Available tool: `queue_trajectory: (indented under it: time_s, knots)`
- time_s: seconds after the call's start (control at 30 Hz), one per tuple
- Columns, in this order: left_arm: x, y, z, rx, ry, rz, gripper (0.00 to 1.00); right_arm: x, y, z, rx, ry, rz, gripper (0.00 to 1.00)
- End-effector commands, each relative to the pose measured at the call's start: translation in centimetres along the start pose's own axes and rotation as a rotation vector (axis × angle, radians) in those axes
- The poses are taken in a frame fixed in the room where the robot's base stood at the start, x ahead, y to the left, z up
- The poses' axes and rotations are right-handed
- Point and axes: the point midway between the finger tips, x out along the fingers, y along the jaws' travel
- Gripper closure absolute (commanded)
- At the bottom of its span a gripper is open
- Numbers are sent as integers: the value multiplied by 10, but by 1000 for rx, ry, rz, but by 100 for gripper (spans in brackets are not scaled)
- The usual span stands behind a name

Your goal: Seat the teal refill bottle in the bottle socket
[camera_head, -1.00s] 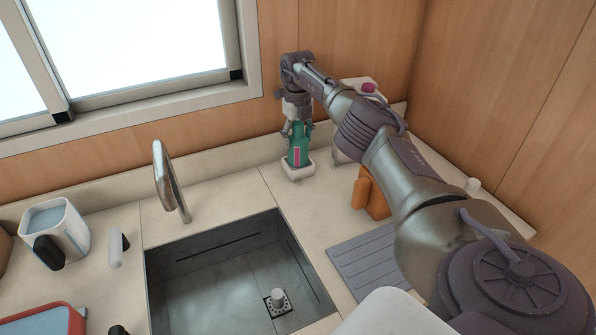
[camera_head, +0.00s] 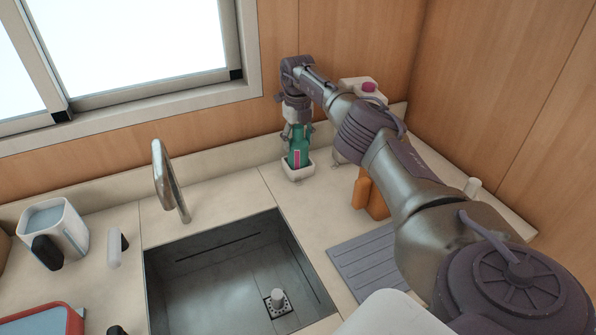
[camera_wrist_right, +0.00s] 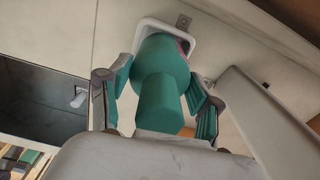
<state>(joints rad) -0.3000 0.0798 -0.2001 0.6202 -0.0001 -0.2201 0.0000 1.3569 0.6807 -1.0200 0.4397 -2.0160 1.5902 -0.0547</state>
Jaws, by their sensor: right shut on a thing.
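The teal refill bottle (camera_head: 298,146), with a pink label strip, stands upright with its base inside the rim of the white bottle socket (camera_head: 298,173) on the counter near the back wall. My right gripper (camera_head: 298,131) points down and is shut on the bottle's upper part. In the right wrist view the bottle (camera_wrist_right: 162,90) runs between the two fingers of my right gripper (camera_wrist_right: 158,98), and its far end lies within the white socket rim (camera_wrist_right: 150,30). Whether the base touches the socket floor is hidden. My left gripper is not in view.
A white dispenser with a magenta top (camera_head: 369,87) stands just right of the socket. An orange object (camera_head: 368,195) and a grey ribbed mat (camera_head: 375,262) lie nearer. The sink (camera_head: 235,270) and faucet (camera_head: 168,180) are to the left.

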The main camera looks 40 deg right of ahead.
Motion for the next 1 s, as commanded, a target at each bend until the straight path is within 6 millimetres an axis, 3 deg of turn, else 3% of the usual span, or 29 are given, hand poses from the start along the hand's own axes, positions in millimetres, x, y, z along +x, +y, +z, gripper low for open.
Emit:
queue_trajectory:
  time_s: [1.0]
  knots:
    - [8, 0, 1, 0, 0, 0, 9, 12, 0, 0, 0, -1, 1, 85]
